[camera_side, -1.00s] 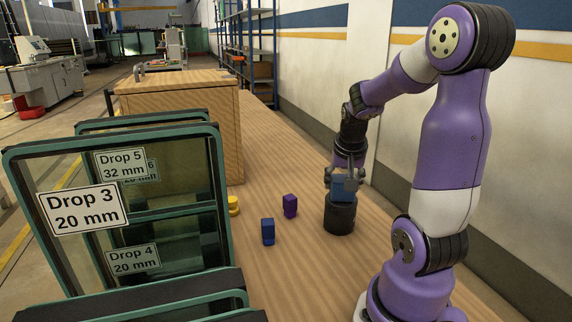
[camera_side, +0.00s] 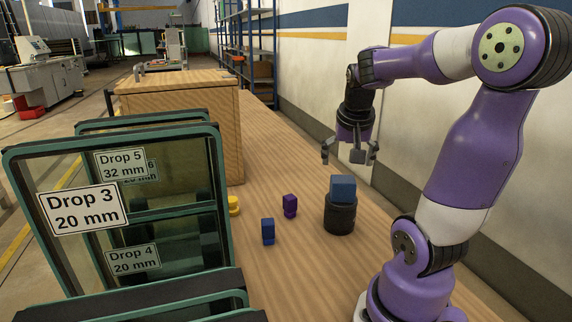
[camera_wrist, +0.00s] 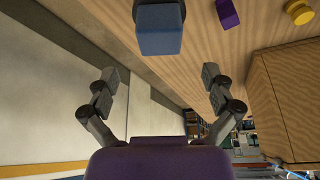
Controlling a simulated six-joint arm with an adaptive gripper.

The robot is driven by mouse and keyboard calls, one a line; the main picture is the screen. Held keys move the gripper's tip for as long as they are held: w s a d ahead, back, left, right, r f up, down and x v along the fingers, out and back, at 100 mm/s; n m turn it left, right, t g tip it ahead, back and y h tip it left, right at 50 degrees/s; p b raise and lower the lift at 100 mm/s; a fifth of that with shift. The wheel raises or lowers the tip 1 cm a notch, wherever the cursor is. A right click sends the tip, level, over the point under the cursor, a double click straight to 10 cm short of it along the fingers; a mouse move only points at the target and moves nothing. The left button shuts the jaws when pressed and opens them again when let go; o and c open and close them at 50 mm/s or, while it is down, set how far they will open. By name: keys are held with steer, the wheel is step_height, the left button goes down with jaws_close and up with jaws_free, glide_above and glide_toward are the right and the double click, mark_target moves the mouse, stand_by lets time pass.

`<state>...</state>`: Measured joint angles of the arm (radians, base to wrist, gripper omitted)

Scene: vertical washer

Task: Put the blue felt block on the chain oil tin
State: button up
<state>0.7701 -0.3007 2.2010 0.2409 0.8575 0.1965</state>
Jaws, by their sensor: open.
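The blue felt block (camera_side: 342,189) rests on top of the dark, round chain oil tin (camera_side: 340,216) on the wooden bench, near my arm's base. My gripper (camera_side: 350,158) is open and empty, above the block and apart from it.
A small blue piece (camera_side: 268,231), a purple piece (camera_side: 290,205) and a yellow piece (camera_side: 233,205) stand on the bench. Green-framed panels (camera_side: 226,200) with Drop labels stand at the left. A wooden box (camera_side: 200,105) is behind. A wall runs along the right.

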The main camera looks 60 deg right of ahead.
steer(key=w+v, duration=0.1)
steer(key=v, duration=0.3)
steer(key=w+a+f+n+t+y, duration=0.1)
steer(key=w+a+n+t+y, duration=0.1)
steer(key=a+n, duration=0.4)
steer(key=w+a+f+n+t+y, duration=0.1)
steer(key=a+n, duration=0.6)
steer(key=a, duration=0.7)
steer(key=shift+w+a+f+n+t+y, duration=0.2)
steer(key=shift+w+f+n+t+y, duration=0.15)
steer(key=shift+f+y, duration=0.3)
steer(key=shift+o, duration=0.3)
